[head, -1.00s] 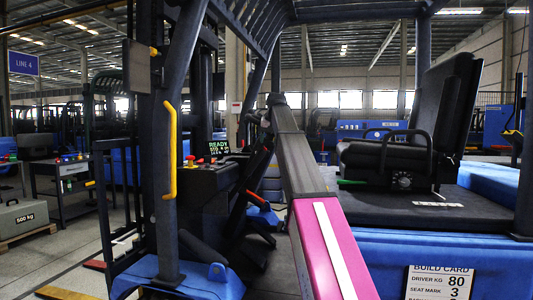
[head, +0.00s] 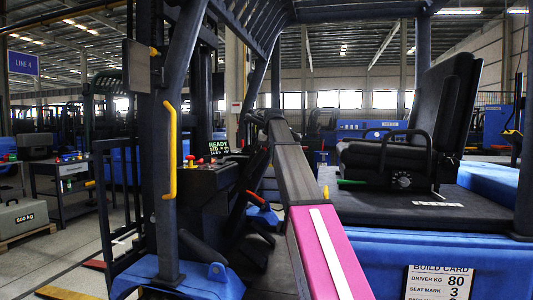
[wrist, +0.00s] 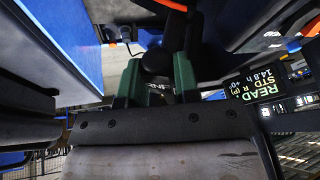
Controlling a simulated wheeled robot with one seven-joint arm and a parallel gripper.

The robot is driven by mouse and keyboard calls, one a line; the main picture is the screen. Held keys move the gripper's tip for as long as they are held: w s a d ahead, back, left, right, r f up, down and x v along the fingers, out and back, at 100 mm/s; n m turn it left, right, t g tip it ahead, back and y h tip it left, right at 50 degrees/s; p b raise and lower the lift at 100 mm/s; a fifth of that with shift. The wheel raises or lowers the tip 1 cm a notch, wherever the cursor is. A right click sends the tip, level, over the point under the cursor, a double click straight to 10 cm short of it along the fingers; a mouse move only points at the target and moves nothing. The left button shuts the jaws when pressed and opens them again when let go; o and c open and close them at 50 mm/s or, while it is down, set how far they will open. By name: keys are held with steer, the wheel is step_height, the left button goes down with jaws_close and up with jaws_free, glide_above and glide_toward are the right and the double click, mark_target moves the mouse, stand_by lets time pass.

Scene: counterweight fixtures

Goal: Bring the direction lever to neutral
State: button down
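In the wrist view, my gripper's two green fingers (wrist: 156,84) stand apart. A dark rounded knob (wrist: 156,60), apparently the direction lever's end, lies between or just beyond them. I cannot tell whether the fingers touch it. A small label with partly hidden letters shows in the gap. The display (wrist: 258,84) reads READY, STD, R (P) and 14.8 h; it also shows in the head view (head: 218,147). In the head view, my arm reaches toward the steering area, and the gripper and lever cannot be made out there.
The truck's front post (head: 180,140) with a yellow grab handle (head: 169,150) stands left of my arm. The seat (head: 400,150) is on the right. A red stop button (head: 190,159) and a red-tipped lever (head: 257,197) are near the dash. A blue panel (wrist: 60,40) is close in the wrist view.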

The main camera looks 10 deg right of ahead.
steer(key=a+m, duration=0.1)
steer(key=a+r+m, duration=0.1)
steer(key=a, duration=0.1)
steer(key=w+a+r+m+g, duration=0.1)
steer(key=shift+a+m+h, duration=0.3)
steer(key=shift+m, duration=0.1)
steer(key=c, duration=0.8)
jaws_free()
steer(key=shift+c, duration=0.2)
steer(key=shift+r, duration=0.1)
steer(key=shift+v, duration=5.35)
steer(key=shift+w, duration=0.1)
